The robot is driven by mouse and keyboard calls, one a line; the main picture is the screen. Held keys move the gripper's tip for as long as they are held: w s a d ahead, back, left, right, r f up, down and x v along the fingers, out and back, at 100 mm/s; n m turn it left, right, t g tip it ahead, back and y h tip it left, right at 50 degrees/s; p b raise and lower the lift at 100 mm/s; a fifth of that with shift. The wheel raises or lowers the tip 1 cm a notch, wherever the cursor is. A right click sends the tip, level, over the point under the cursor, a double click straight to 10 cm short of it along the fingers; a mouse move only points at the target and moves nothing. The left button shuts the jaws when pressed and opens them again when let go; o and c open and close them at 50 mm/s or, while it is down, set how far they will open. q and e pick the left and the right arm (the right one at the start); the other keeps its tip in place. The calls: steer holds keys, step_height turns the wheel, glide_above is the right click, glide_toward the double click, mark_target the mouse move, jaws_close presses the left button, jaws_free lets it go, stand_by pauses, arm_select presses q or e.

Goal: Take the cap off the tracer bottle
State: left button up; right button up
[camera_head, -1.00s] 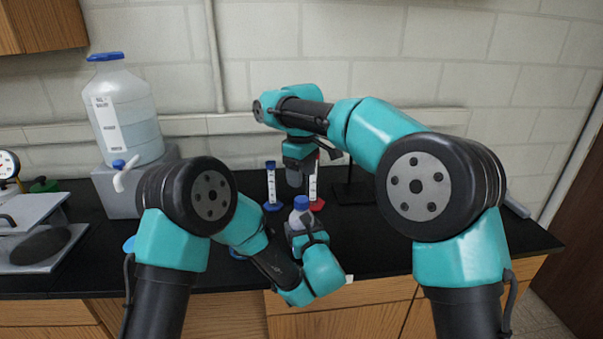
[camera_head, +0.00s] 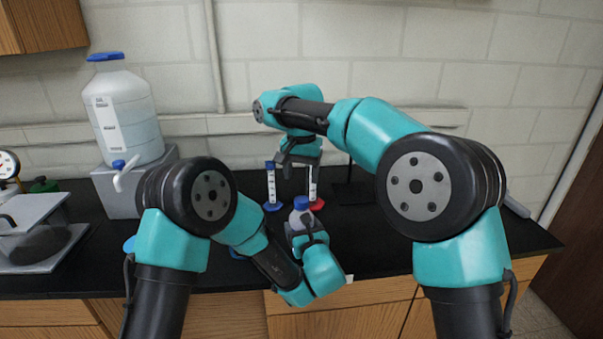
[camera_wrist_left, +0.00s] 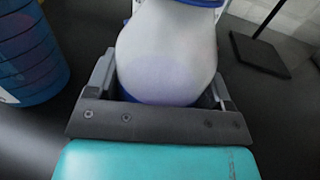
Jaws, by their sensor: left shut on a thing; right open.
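The tracer bottle (camera_head: 301,217) is a pale, rounded bottle with a blue cap (camera_head: 301,202). It stands upright in the front middle of the bench, its lower part hidden by my left gripper. My left gripper (camera_head: 302,238) is shut around the bottle's body. In the left wrist view the bottle (camera_wrist_left: 168,50) sits between the jaws, and only the lower edge of its blue cap (camera_wrist_left: 206,3) shows at the top. My right gripper (camera_head: 301,174) is open and empty, pointing down above the cap with a gap between them.
A graduated cylinder with a blue base (camera_head: 272,190) and one with a red base (camera_head: 313,190) stand just behind the bottle. A big carboy (camera_head: 127,115) stands on a grey box at the left. A black stand base (camera_wrist_left: 260,54) lies at the right in the wrist view.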

mark_target(302, 199)
steer(key=m, duration=1.8)
steer(key=shift+f, duration=4)
steer(key=shift+c, duration=0.2)
